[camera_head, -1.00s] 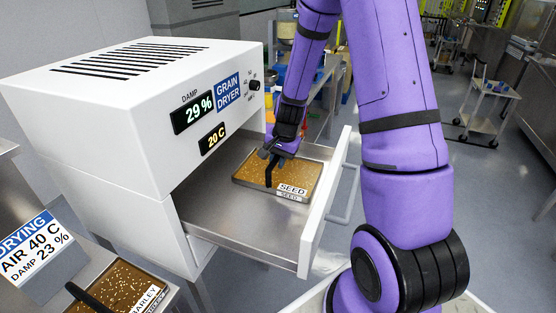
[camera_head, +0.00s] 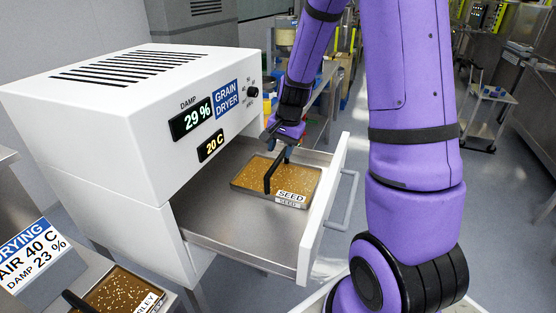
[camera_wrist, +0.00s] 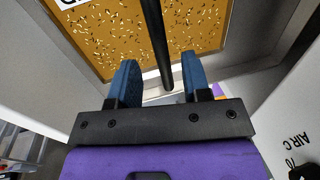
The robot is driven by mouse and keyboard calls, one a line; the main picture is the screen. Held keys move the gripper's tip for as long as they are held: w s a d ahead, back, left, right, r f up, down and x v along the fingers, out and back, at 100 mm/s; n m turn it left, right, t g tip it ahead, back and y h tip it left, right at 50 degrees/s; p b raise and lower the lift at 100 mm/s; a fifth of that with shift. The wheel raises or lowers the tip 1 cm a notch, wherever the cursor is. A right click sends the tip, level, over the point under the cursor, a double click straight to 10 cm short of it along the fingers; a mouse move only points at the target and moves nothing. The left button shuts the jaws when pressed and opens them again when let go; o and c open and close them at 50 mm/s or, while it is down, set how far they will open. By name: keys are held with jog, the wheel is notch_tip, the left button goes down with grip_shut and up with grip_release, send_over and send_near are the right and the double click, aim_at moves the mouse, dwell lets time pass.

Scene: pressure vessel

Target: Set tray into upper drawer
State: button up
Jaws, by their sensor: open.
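The seed tray (camera_head: 301,181), filled with golden grain and labelled SEED, lies flat in the pulled-out upper drawer (camera_head: 235,236) of the white grain dryer (camera_head: 120,135). A black bar handle (camera_head: 268,180) stands over the tray. My gripper (camera_head: 274,136) is just above and behind the tray. In the wrist view its two blue fingers (camera_wrist: 158,80) are apart, with the black handle (camera_wrist: 156,45) running between and beyond them. The tray's grain (camera_wrist: 200,25) shows past the fingertips. I cannot tell whether a finger touches the handle.
A barley tray (camera_head: 118,291) with a black handle sits on a metal surface at lower left beside a drying sign (camera_head: 32,258). The drawer front (camera_head: 322,210) with its bar handle (camera_head: 343,215) sticks out to the right. A cart (camera_head: 488,110) stands far off on open floor.

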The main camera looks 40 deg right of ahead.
jog(key=s+a+r+n+t, duration=0.1)
jog(key=s+a+r+n, duration=0.3)
jog(key=r, duration=0.5)
jog(key=s+a+r+n+t, duration=0.1)
jog(key=s+a+r, duration=0.2)
jog(key=s+r, duration=0.45)
jog(key=s+a+r+n, duration=0.2)
jog(key=s+r+n, duration=0.1)
jog(key=s, duration=0.3)
jog(key=s+a+r+n+t+h, duration=0.1)
jog(key=s+a+r+n, duration=0.1)
jog(key=s, duration=0.5)
notch_tip(320, 180, up, 2)
jog(key=shift+s+r+n, duration=0.15)
jog(key=shift+s+n, duration=0.1)
jog(key=shift+n, duration=0.35)
